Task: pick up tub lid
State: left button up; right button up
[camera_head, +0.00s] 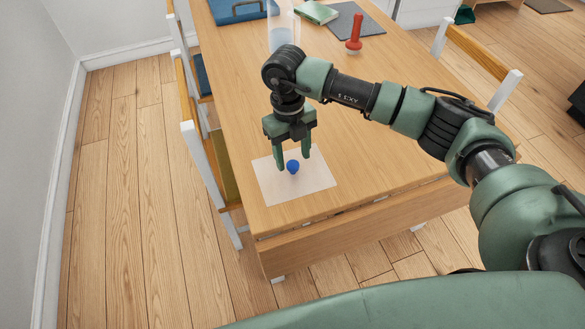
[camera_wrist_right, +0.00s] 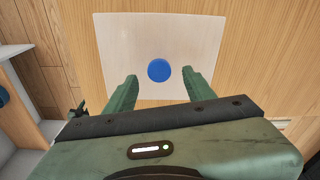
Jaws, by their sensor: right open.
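A small round blue piece, which I take to be the tub lid (camera_head: 293,167), lies on a pale square mat (camera_head: 300,191) near the table's front left corner. In the right wrist view the blue lid (camera_wrist_right: 159,70) shows as a disc on the mat (camera_wrist_right: 125,40). My right gripper (camera_head: 294,161) points down over the mat, with its fingers apart. In the right wrist view the open fingers (camera_wrist_right: 158,84) stand on either side below the lid, with nothing between them. I cannot tell the exact height left above the lid. My left gripper is not in view.
A clear container (camera_head: 281,36) stands farther back on the wooden table (camera_head: 365,150). A red-handled object (camera_head: 354,36), a dark grey mat (camera_head: 347,20), a green item (camera_head: 316,12) and a blue tray (camera_head: 237,8) are at the back. Chairs stand along both sides.

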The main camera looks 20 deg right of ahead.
aim_at(293, 164)
notch_tip(293, 164, down, 3)
jog(key=shift+r, duration=0.1)
jog(key=shift+f, duration=0.4)
jog(key=shift+s+f, duration=0.1)
jog(key=shift+f, duration=0.05)
jog(key=c, duration=0.9)
grip_shut()
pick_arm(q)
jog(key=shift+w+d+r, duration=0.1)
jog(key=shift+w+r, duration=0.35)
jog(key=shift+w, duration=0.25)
